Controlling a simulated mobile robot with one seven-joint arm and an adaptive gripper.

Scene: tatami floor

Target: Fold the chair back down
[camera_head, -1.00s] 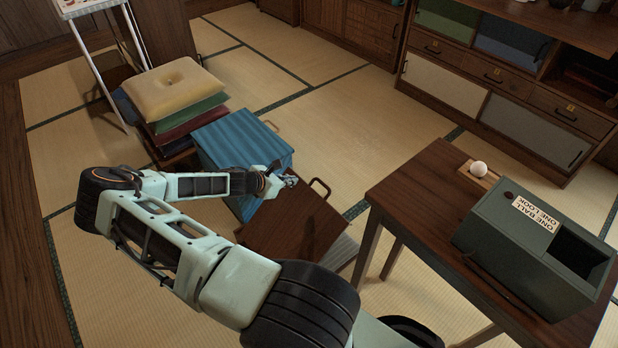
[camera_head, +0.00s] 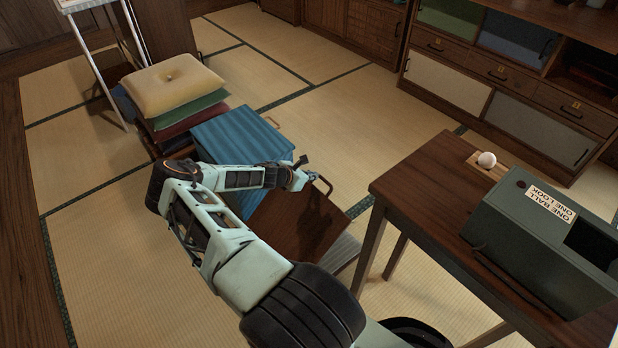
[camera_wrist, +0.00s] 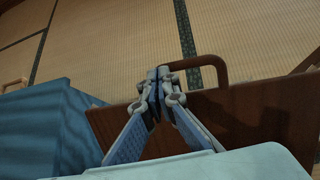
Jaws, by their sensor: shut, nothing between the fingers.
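The chair back appears as a brown wooden panel (camera_head: 305,226) with a dark loop handle (camera_head: 322,184) on its far edge. It leans at a slant, and a pale grey flat part, perhaps the seat (camera_head: 342,252), shows at its lower right. My gripper (camera_head: 301,168) is shut and empty, just left of the handle. In the wrist view my gripper (camera_wrist: 157,82) is over the far edge of the panel (camera_wrist: 250,118), by the left end of the handle (camera_wrist: 205,62). I cannot tell whether it touches.
A blue ribbed box (camera_head: 243,140) stands directly left of the panel. Stacked cushions (camera_head: 172,85) stand behind it. Open tatami lies beyond.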

